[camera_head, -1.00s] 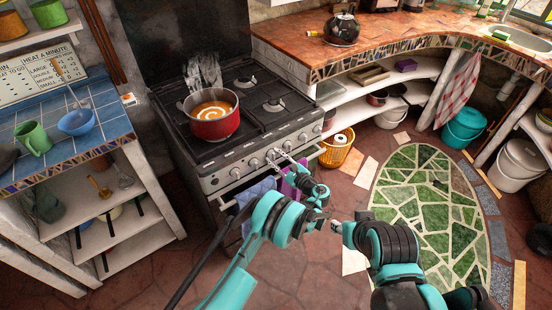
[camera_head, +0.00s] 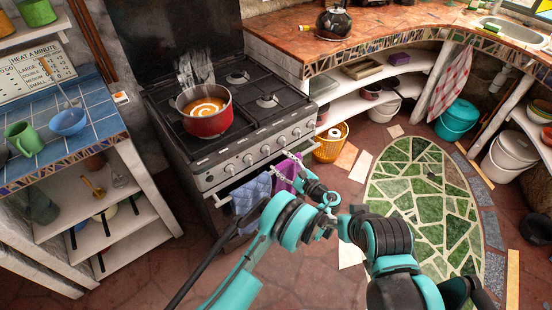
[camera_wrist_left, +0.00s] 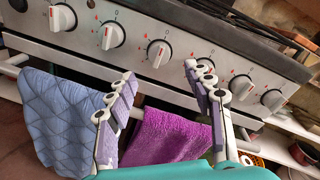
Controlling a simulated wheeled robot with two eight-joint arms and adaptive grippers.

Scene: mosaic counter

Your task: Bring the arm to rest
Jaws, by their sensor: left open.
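My left gripper (camera_head: 291,160) is in front of the stove (camera_head: 238,158), near its row of knobs. The left wrist view shows its two fingers (camera_wrist_left: 158,76) spread open with nothing between the tips. Beyond them are the knobs and a purple towel (camera_wrist_left: 168,138) on the oven handle (camera_wrist_left: 136,113). A blue towel (camera_wrist_left: 66,122) hangs to the left. I cannot tell whether the fingers touch the towel or handle. My right arm shows at the lower right, but I cannot make out its gripper.
A red pot (camera_head: 207,124) with orange soup stands on the left of the stove top. A blue-tiled counter (camera_head: 85,128) with a green mug (camera_head: 24,138) and blue bowl (camera_head: 68,121) is at the left. A yellow basket (camera_head: 331,148) stands right of the stove. A green mosaic floor (camera_head: 425,200) is clear.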

